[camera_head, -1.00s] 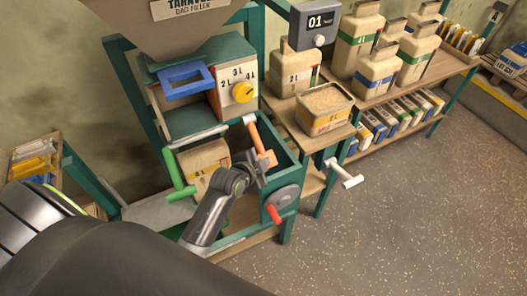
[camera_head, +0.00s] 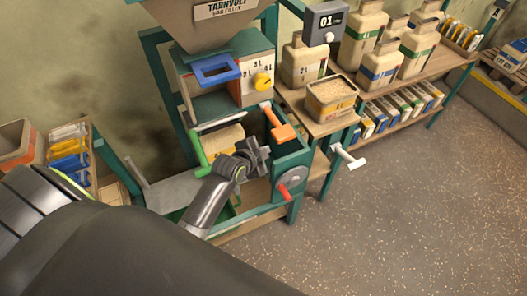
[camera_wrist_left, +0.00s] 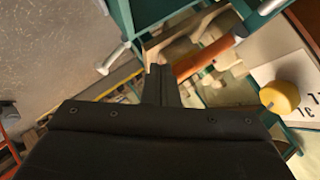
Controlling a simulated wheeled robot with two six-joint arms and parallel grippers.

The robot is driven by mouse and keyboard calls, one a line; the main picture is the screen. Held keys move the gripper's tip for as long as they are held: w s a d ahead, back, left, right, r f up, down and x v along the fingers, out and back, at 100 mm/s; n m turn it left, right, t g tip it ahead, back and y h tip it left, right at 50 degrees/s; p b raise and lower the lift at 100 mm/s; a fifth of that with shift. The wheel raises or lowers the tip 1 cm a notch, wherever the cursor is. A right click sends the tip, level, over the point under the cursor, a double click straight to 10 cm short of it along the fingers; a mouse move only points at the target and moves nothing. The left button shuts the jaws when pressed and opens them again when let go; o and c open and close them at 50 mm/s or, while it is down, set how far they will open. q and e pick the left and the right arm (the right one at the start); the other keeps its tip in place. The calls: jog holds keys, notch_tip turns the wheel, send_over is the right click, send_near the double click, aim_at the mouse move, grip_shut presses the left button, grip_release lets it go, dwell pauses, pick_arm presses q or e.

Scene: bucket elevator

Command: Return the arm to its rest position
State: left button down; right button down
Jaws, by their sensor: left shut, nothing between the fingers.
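My left arm reaches in from the lower left in the head view. Its gripper (camera_head: 254,157) is above the teal bin frame of the bag-filling machine, beside the orange handle (camera_head: 281,124). The gripper looks shut and empty. In the left wrist view the shut fingers (camera_wrist_left: 161,84) point away over the machine, with the orange handle (camera_wrist_left: 207,60) just beyond them to the right. I cannot tell whether the gripper touches the handle. My right gripper is in neither view.
The filler has a yellow knob (camera_head: 262,81), a blue frame (camera_head: 217,69), a green handle (camera_head: 199,150), a red handle (camera_head: 284,191) and a white crank (camera_head: 349,157). An open container of grain (camera_head: 330,98) stands on the bench to the right. The floor at right is clear.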

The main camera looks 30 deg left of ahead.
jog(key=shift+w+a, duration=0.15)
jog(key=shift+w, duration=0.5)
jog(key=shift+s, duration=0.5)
pick_arm(q)
jog(key=s+a+f+n+g+b, duration=0.1)
jog(key=s+f+n+g, duration=0.1)
jog(key=s+f, duration=0.5)
jog(key=s+a+f+n+g+y, duration=0.1)
jog(key=s+a+f+n, duration=0.15)
jog(key=f, duration=0.75)
jog(key=s+a+f+n+g+b, duration=0.1)
jog(key=s+f+g, duration=0.1)
jog(key=s+f, duration=0.55)
jog(key=s+f+n+g, duration=0.1)
jog(key=s+f, duration=0.4)
jog(key=s, duration=0.4)
jog(key=s+a+f+n+g+b, duration=0.1)
jog(key=s+f+n+g, duration=0.1)
jog(key=s+f, duration=0.4)
jog(key=s+f+n+g+y, duration=0.1)
jog(key=s+f, duration=0.4)
jog(key=s, duration=0.7)
jog(key=shift+s+a+f+n+g+b, duration=0.3)
jog(key=shift+n+g, duration=0.2)
jog(key=shift+n, duration=0.25)
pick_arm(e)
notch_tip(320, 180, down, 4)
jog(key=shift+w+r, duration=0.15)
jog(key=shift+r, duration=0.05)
